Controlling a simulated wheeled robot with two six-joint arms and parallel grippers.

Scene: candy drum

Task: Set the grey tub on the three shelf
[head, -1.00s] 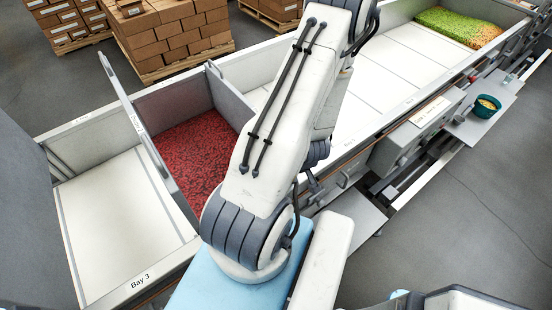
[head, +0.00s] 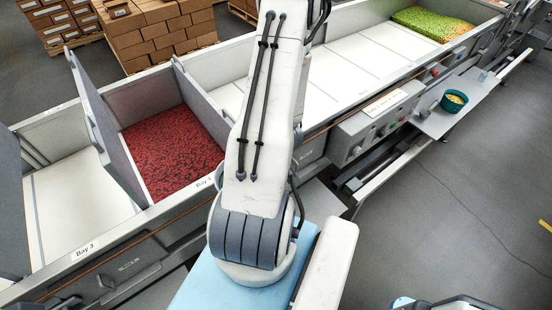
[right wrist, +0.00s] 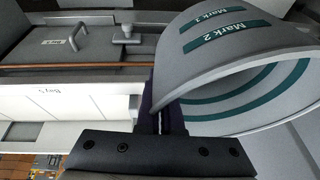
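The grey tub (right wrist: 215,62) fills the upper right of the right wrist view, tilted in the picture. It has teal bands, and the marks "Mark 1" and "Mark 2" are readable on it. My right gripper (right wrist: 163,118) appears shut on its wall at the rim, with dark fingers on either side of it. The tub and the right gripper do not show in the head view. My left gripper is not in view. I cannot make out a shelf marked three; a "Bay 3" label (head: 85,250) sits on the front of the left bay.
A bay of red pieces (head: 172,150) lies beside the white-floored left bay (head: 75,205), with a raised grey panel (head: 108,130) between them. A teal bowl (head: 454,101) with yellow contents stands on a side shelf (head: 432,124). Open grey floor lies at right.

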